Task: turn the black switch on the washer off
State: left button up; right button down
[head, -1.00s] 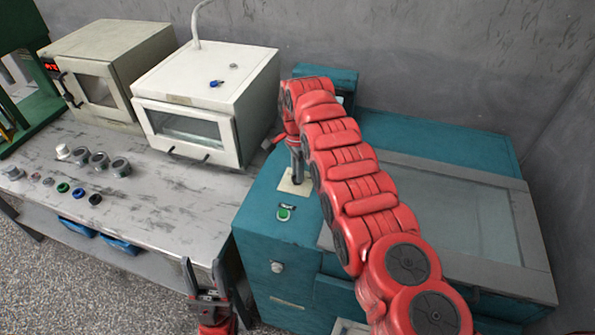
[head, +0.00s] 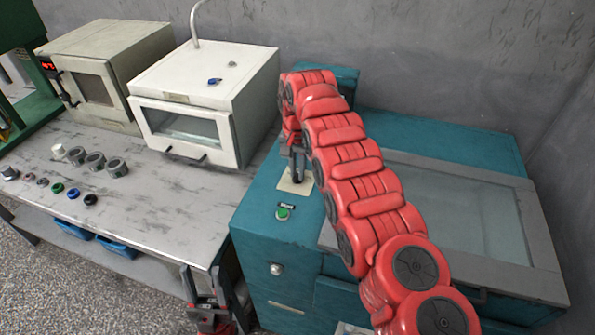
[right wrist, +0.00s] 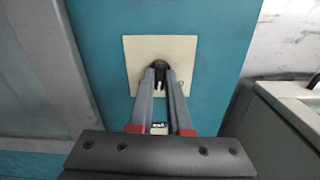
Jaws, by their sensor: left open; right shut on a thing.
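The washer (head: 262,215) is a teal cabinet on the right with a glass-topped lid. A cream square plate (head: 288,184) lies on its top, and it also shows in the right wrist view (right wrist: 134,50). The black switch (right wrist: 159,69) stands at the middle of this plate. My right gripper (right wrist: 161,78) is shut on the switch, its two fingers on either side of it. In the head view my right gripper (head: 297,172) points down at the plate and hides most of the switch. My left gripper (head: 205,285) is open and empty, low in front of the table.
A green button (head: 283,213) sits on the washer top in front of the plate. A white oven (head: 200,100) and a beige oven (head: 110,75) stand on the grey table (head: 165,200) at left. Several knobs and metal cylinders (head: 95,162) lie on that table.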

aim_at(297, 174)
jog(key=n, duration=0.5)
jog(key=shift+n, duration=2.4)
jog(key=c, duration=0.9)
grip_release()
jog(key=shift+o, duration=0.2)
jog(key=shift+r, duration=0.15)
jog(key=shift+r, duration=0.25)
notch_tip(297, 174, up, 17)
jog(key=p, duration=1.5)
jog(key=shift+f, duration=0.2)
